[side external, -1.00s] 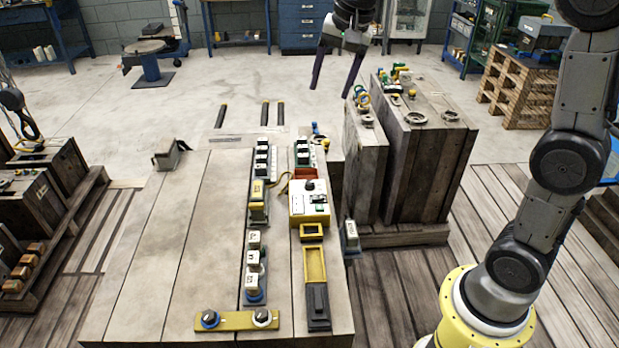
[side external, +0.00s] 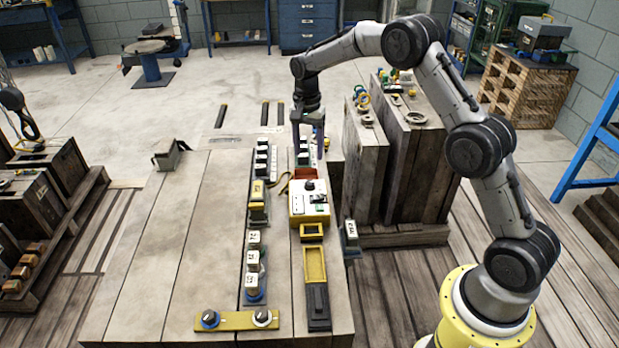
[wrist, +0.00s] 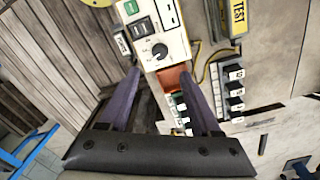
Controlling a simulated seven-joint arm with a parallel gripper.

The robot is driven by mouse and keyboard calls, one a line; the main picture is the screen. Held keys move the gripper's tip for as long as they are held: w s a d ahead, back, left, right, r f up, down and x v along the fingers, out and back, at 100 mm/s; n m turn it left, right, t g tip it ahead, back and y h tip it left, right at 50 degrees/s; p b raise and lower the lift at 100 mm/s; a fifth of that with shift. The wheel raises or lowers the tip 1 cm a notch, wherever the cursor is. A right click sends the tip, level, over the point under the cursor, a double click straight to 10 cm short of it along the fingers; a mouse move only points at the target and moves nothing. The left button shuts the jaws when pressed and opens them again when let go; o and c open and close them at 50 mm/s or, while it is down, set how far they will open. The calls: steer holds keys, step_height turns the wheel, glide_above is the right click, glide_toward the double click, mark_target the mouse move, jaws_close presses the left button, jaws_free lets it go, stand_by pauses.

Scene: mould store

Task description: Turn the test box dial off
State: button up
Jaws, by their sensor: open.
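The test box is a cream box (side external: 322,217) with a yellow lower edge, on the right part of the wooden bench. Its black round dial (side external: 309,185) is near the box's far end. My gripper (side external: 309,154) points down, open and empty, above the bench just beyond the box. In the wrist view my gripper's fingers (wrist: 158,78) are spread, with the dial ahead between their lines and not touched.
A red-orange bin (side external: 304,173) adjoins the box's far end. A row of labelled blocks (side external: 253,260) runs to the left. Tall wooden crates (side external: 410,165) stand close on the right. A yellow tray (side external: 315,265) lies nearer.

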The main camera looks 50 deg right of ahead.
mark_target(310, 182)
step_height(310, 182, down, 10)
steer(key=shift+s+f, duration=0.1)
stand_by(0.4)
jaws_close()
